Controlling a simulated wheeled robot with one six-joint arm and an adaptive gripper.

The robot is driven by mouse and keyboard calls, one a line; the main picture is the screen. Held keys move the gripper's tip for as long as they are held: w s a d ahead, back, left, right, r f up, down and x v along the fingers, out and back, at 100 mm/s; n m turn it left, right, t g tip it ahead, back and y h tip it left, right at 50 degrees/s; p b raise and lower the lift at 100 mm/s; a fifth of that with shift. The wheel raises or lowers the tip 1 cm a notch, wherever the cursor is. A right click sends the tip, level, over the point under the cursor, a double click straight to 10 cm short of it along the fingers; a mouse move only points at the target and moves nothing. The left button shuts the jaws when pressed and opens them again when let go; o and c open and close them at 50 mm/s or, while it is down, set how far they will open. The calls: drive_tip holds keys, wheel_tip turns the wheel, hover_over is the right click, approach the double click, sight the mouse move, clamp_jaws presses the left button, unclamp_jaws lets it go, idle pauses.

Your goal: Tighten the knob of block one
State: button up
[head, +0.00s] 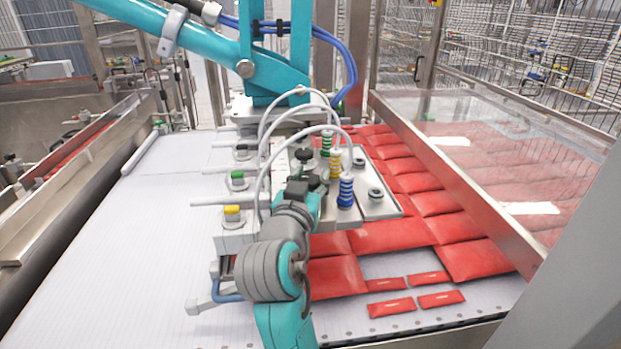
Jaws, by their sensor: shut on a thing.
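My gripper (306,183) is at the middle of the vacuum picker's grey plate (378,210), reached by my teal and grey arm from the front. Its jaws look shut on a dark knob, mostly hidden by the gripper and wrist. Another black knob (304,156) stands just behind it, uncovered. I cannot tell from any marking which block is block one. At the left side of the picker are small blocks with a yellow top (232,210), a green top (238,175) and a dark top (242,148).
Red packs (385,237) lie under and right of the plate. The white belt (110,260) at left is clear.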

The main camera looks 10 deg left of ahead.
drive_tip(key=shift+m+h, duration=0.3)
drive_tip(key=shift+h, duration=0.2)
drive_tip(key=o, duration=0.9)
drive_tip(key=shift+s, duration=0.1)
drive_tip(key=s, duration=0.4)
drive_tip(key=s+a, duration=0.1)
drive_tip(key=s, duration=0.6)
drive_tip(key=shift+s+a, duration=0.2)
drive_tip(key=shift+s, duration=0.15)
